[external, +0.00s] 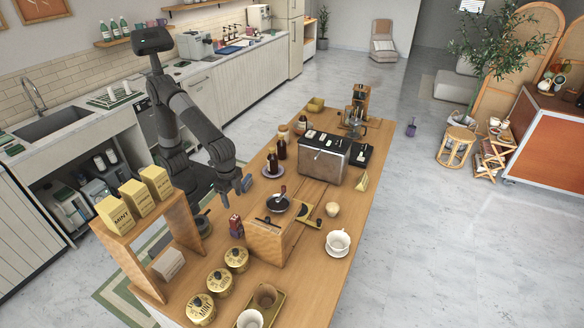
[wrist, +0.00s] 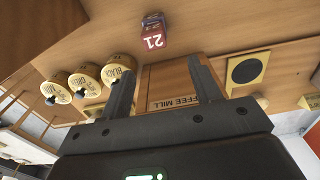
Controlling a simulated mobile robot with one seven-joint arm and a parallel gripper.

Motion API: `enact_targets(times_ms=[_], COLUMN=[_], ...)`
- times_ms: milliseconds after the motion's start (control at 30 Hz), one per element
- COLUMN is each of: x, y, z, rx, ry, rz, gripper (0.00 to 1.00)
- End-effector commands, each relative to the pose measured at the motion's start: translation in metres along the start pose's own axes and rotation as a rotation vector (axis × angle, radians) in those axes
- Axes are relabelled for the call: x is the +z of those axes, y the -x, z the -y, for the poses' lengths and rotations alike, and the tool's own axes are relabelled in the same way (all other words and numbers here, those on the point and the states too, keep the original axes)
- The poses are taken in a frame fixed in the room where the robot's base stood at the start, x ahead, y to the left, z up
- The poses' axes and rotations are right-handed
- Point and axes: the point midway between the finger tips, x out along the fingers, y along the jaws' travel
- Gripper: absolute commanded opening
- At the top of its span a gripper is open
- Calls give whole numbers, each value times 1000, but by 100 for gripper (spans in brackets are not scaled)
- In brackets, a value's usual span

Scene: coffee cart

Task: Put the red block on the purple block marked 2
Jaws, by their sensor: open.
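A small red block-like item (external: 236,226) stands on the wooden counter, left of the coffee mill. In the wrist view it shows as a red face (wrist: 152,40) with white marks like "21" and a duller, purplish part along its far edge. I cannot tell whether this is one block or two touching, nor make out a separate purple block marked 2. My gripper (external: 244,184) is open and empty above the counter, behind the mill and apart from the red item. In the wrist view its two fingers (wrist: 163,85) stand apart, with the mill beyond them.
The wooden coffee mill (external: 272,240) stands close to the red item. Several round gold tins (external: 221,281) line the front left, beside a wooden shelf (external: 122,243) with yellow boxes. A plate with bottles (external: 272,171) and a toaster-like machine (external: 324,160) stand farther back.

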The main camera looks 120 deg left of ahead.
Motion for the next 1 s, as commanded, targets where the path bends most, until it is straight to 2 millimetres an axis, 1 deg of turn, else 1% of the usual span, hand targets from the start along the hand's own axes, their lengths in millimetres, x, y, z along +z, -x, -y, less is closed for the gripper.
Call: enact_targets(times_ms=[33,167,200,300,433,633,800,900,1000], x=[8,37,48,74,109,164,206,223,234], y=[8,28,34,44,52,54,45,38,33], z=[9,36,44,64,87,118,136,143,147], rx=[3,10,12,15,17,14,7,3,-1], ry=[2,3,4,3,3,5,3,3,2], rz=[-19,-81,-101,-152,-218,-320,-398,-433,-456], gripper=[58,58,58,58,58,58,58,58,58])
